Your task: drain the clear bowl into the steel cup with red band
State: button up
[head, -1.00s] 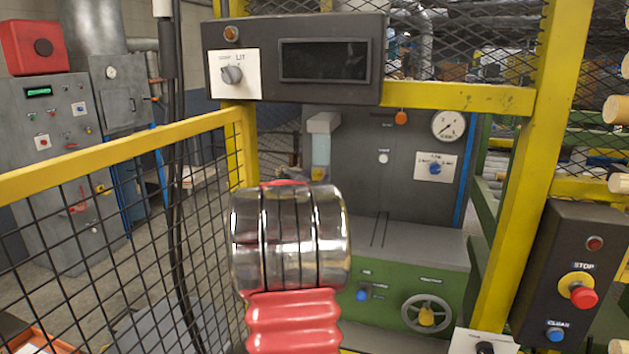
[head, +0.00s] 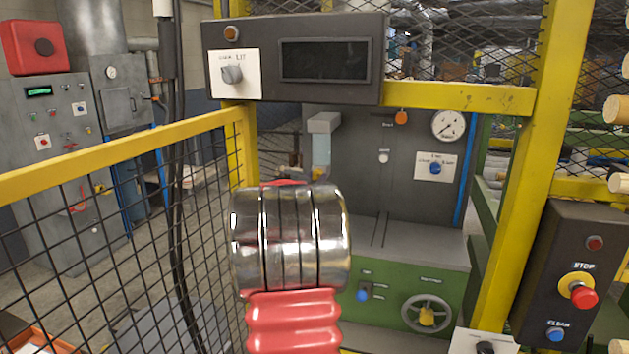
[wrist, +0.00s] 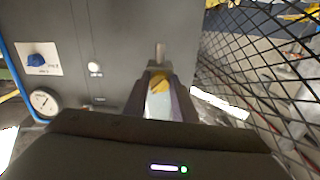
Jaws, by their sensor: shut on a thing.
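The clear bowl (head: 321,152) hangs under a grey block on the dark machine panel, just beyond my arm in the head view. A pale bluish body between my fingers in the wrist view (wrist: 160,106) looks like this bowl. A yellow piece (wrist: 159,80) with a thin grey stem beyond it sits at my fingertips. My gripper (wrist: 160,72) looks closed around this yellow piece; the exact contact is hard to see. In the head view my arm hides my gripper. I see no steel cup with a red band in either view.
A yellow-framed mesh fence (head: 120,215) stands at left, close to my arm. A yellow post (head: 515,180) and a stop-button box (head: 570,280) stand at right. A grey ledge (head: 410,240) and green base with a handwheel (head: 427,314) lie below the panel.

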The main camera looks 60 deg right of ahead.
jog(key=shift+n, duration=0.3)
jog(key=n, duration=0.8)
jog(key=shift+n, duration=0.4)
jog(key=n, duration=0.4)
jog(key=shift+s+r+n, duration=0.1)
jog(key=shift+n, duration=2.2)
jog(key=o, duration=1)
jog(key=shift+o, duration=0.2)
jog(key=shift+a, duration=0.1)
